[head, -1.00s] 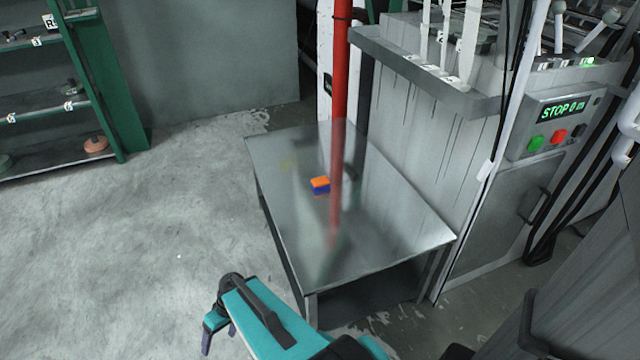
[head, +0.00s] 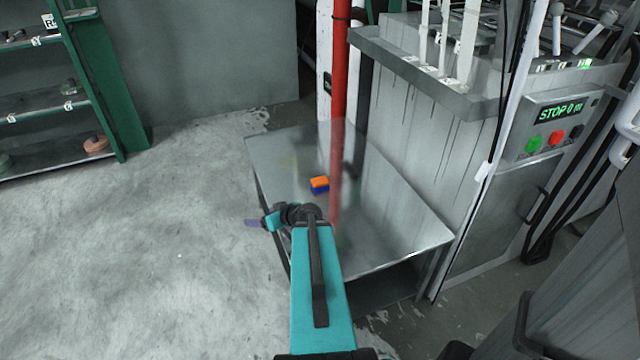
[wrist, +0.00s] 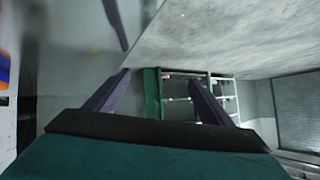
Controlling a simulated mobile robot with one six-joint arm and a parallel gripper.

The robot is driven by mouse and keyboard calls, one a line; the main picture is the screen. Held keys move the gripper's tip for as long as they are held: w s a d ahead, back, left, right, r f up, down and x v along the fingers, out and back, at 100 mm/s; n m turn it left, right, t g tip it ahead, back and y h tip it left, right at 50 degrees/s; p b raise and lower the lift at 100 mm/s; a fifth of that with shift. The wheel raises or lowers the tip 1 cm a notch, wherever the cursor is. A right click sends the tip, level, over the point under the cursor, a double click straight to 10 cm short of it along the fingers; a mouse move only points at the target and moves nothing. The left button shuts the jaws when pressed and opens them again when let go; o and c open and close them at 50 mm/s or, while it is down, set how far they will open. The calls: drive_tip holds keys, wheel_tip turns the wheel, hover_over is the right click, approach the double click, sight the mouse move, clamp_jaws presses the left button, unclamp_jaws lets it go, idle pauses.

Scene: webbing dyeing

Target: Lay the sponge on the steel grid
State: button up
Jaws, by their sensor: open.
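The sponge (head: 319,184), a small block with an orange top and blue lower part, lies on the steel table in the head view. It sits left of the red pipe. My gripper (head: 254,223) reaches over the table's left edge and points left, nearer the camera than the sponge and apart from it. In the wrist view my gripper (wrist: 160,80) has its two purple fingers spread, with nothing between them. An orange and blue patch cut off at that view's left edge may be the sponge. I cannot clearly identify the steel grid.
The shiny steel table (head: 400,225) is otherwise mostly clear. The red pipe (head: 339,70) and a grey machine (head: 430,130) with a control panel (head: 552,125) stand behind and right. A green shelf rack (head: 105,80) is at left, with open floor (head: 150,250) between.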

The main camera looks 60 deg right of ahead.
sight(320, 183)
drive_tip(key=s+d+h, duration=0.1)
drive_tip(key=s+d, duration=0.1)
drive_tip(key=d, duration=0.1)
drive_tip(key=s+d+r+m+h, duration=0.1)
drive_tip(key=s+d, duration=0.2)
drive_tip(key=d, duration=0.1)
drive_tip(key=s+d+r+h, duration=0.1)
drive_tip(key=s+d, duration=0.1)
drive_tip(key=d, duration=0.1)
drive_tip(key=shift+s+d+m+t+h, duration=0.3)
drive_tip(key=shift+s+d+m, duration=0.05)
drive_tip(key=shift+s+m, duration=0.05)
drive_tip(key=s+d+h, duration=0.1)
drive_tip(key=s+d, duration=0.2)
drive_tip(key=s+d+r+m+h, duration=0.1)
drive_tip(key=s+d, duration=0.1)
drive_tip(key=s, duration=0.1)
drive_tip(key=s+d+m+h, duration=0.1)
drive_tip(key=s+d, duration=0.2)
drive_tip(key=s, duration=0.1)
drive_tip(key=shift+d+r+g+h, duration=0.35)
drive_tip(key=shift+g+h, duration=0.05)
drive_tip(key=shift+w, duration=0.1)
drive_tip(key=shift+w+d+f+b, duration=0.1)
drive_tip(key=shift+w+f+b, duration=0.1)
drive_tip(key=shift+b, duration=0.85)
drive_tip(key=b, duration=0.3)
drive_tip(key=shift+w+d+f+b, duration=0.15)
drive_tip(key=shift+w+d+b, duration=0.1)
drive_tip(key=shift+w+b, duration=0.15)
